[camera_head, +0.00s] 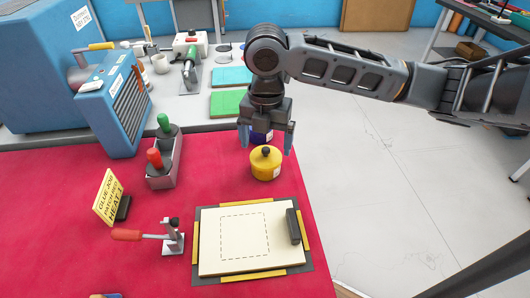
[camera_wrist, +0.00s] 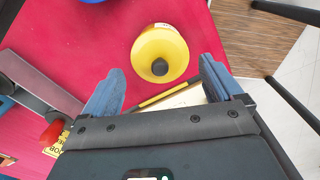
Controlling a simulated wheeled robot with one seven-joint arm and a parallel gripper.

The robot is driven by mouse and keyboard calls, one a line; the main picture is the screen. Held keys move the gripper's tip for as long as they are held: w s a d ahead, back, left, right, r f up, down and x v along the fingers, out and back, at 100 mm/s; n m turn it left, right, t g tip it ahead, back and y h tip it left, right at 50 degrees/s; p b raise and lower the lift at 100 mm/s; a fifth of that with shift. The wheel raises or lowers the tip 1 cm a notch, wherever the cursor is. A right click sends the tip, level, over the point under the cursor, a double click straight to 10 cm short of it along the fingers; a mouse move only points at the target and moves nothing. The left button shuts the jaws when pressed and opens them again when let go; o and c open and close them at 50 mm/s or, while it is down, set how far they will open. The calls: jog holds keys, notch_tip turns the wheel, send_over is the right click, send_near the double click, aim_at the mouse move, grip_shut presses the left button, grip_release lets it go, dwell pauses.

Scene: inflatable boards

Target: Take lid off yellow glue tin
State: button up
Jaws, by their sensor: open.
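The yellow glue tin (camera_head: 266,165) stands upright on the red table cover, behind the white board. Its yellow lid has a dark round knob (camera_head: 266,152) on top and is on the tin. In the wrist view the tin (camera_wrist: 160,50) and its dark knob (camera_wrist: 160,67) lie just beyond the fingertips, between their lines. My gripper (camera_head: 266,143) is open, pointing down, above and slightly behind the tin. Its blue fingers (camera_wrist: 162,80) hold nothing. The fingers appear apart from the lid.
A white board (camera_head: 213,258) with a dark handle lies in front. A metal holder (camera_head: 161,176) with red and green handles stands left. The table edge is close on the right.

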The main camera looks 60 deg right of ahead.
aim_at(266, 153)
jog(key=shift+f, duration=1.1)
jog(key=c, duration=1.2)
